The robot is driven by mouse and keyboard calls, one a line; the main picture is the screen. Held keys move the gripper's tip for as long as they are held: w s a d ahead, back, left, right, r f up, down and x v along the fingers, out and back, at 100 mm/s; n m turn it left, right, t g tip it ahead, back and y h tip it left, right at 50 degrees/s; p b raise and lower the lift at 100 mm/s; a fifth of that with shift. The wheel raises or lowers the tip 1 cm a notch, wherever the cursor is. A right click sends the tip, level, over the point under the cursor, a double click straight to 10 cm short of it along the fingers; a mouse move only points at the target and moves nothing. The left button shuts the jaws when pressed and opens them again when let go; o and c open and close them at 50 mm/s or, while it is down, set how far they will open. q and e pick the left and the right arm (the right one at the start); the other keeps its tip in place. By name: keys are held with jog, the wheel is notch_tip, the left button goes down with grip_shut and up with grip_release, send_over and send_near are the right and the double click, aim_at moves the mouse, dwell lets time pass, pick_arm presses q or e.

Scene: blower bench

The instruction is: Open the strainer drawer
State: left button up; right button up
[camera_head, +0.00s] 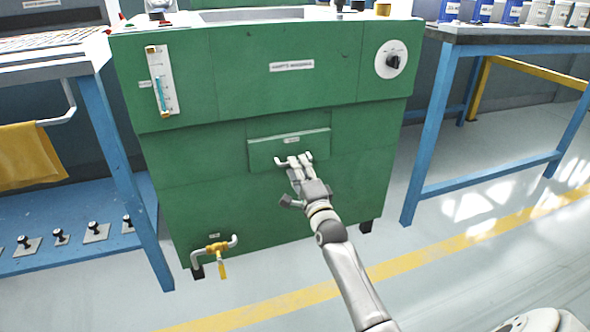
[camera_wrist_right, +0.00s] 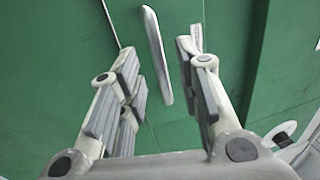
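The strainer drawer (camera_head: 262,152) is a green panel with a small label, set in the front of the green cabinet (camera_head: 200,165). It looks closed, or very nearly so. Its pale bar handle (camera_head: 280,161) is partly covered by my right gripper (camera_head: 298,164) in the head view. In the right wrist view, the metal handle (camera_wrist_right: 154,50) runs lengthwise between the spread fingers of the right gripper (camera_wrist_right: 158,62). Gaps show on both sides of the bar, so the gripper is open around it or just short of it. My left gripper is out of view.
A yellow-handled valve (camera_head: 217,250) sticks out low on the cabinet's left. A dial knob (camera_head: 393,61) and a gauge (camera_head: 160,80) are higher up. Blue-legged benches (camera_head: 432,130) flank the cabinet, with a yellow cloth (camera_head: 30,155) at left. The floor in front is clear.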

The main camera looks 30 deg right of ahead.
jog(key=shift+b+x, duration=0.5)
jog(key=shift+x, duration=0.9)
jog(key=shift+c, duration=0.5)
grip_shut()
